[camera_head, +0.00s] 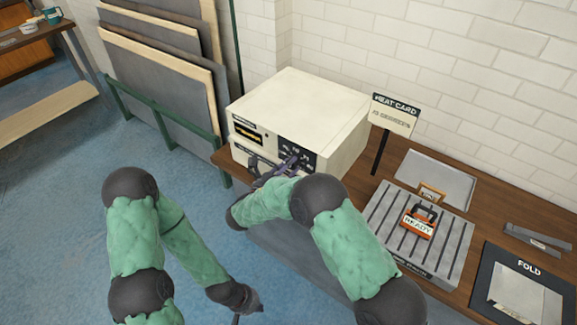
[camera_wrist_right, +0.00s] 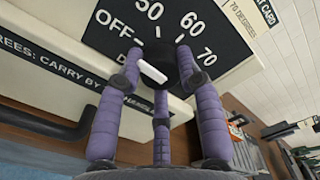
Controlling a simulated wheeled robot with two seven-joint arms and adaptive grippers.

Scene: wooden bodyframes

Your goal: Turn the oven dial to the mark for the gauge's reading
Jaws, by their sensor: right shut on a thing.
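The cream oven (camera_head: 300,100) stands on the bench, with a black dial panel (camera_head: 310,158) on its front. In the right wrist view, the dial (camera_wrist_right: 168,62) is a dark knob with a white pointer, and OFF, 50, 60 and 70 are printed around it. The pointer lies on the OFF side, on no numbered mark. My right gripper (camera_wrist_right: 160,72) is shut on the dial, its purple fingers around it. A narrow window with a yellow strip (camera_head: 248,134) sits left of the panel; its reading is too small to tell. My left gripper (camera_head: 243,305) hangs low over the floor, its fingers unclear.
A slotted grey plate with a READY tag (camera_head: 417,225), a tray (camera_head: 440,178) and a FOLD board (camera_head: 487,268) fill the bench's right. Panels lean in a green rack (camera_head: 165,128).

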